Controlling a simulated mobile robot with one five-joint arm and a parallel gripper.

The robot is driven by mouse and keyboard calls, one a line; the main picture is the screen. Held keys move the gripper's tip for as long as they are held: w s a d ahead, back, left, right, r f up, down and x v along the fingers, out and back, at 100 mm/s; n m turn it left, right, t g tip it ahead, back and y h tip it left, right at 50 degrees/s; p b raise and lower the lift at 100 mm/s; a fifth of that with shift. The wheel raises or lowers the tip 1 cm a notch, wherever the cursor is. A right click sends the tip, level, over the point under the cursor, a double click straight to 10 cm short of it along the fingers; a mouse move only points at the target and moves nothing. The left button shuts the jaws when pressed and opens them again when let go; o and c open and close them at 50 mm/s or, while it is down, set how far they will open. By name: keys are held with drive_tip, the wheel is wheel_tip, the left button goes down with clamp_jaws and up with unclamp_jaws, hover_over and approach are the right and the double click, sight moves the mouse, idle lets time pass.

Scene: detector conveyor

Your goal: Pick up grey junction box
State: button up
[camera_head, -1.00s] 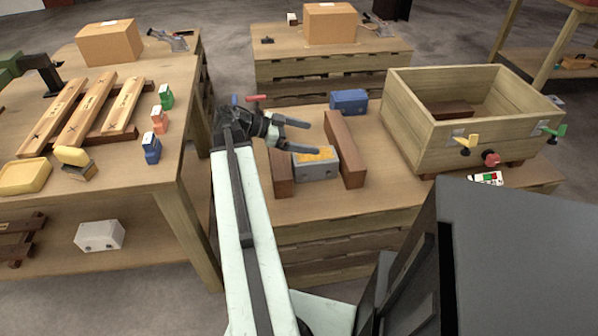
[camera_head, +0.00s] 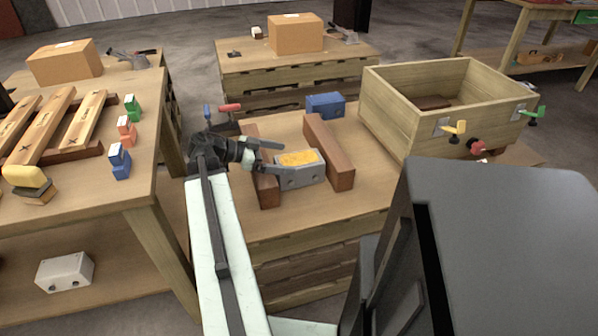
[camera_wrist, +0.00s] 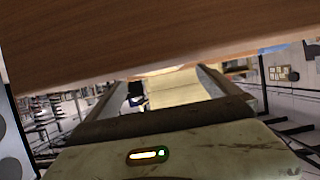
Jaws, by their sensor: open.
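My gripper (camera_head: 286,157) is open and empty, coming in from the left over the left brown block (camera_head: 262,180). Its fingertips are at the box's left end in the head view; I cannot tell whether they touch it. In the wrist view a brown wooden surface (camera_wrist: 150,45) fills the top, and the box is not clearly recognisable. A pale box with two round fittings (camera_head: 65,271) lies on the left bench's lower shelf.
The right brown block (camera_head: 328,150) stands close beside the grey box. A blue box (camera_head: 325,104) is behind. A large open wooden crate (camera_head: 400,125) with coloured clamps stands right. The left bench (camera_head: 150,180) holds planks and small coloured blocks. Bare tabletop shows in front.

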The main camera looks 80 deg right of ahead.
sight(296, 160)
drive_tip(key=b+x, duration=0.1)
drive_tip(key=x, duration=0.3)
drive_tip(key=shift+d+f+b, duration=0.15)
drive_tip(key=shift+f+b, duration=0.2)
drive_tip(key=shift+b, duration=0.05)
drive_tip(key=shift+s+d, duration=0.1)
drive_tip(key=shift+s, duration=0.15)
drive_tip(key=shift+r, duration=0.1)
drive_tip(key=c, duration=2.1)
drive_tip(key=shift+r, duration=0.1)
wheel_tip(296, 160, up, 10)
drive_tip(key=p, duration=1)
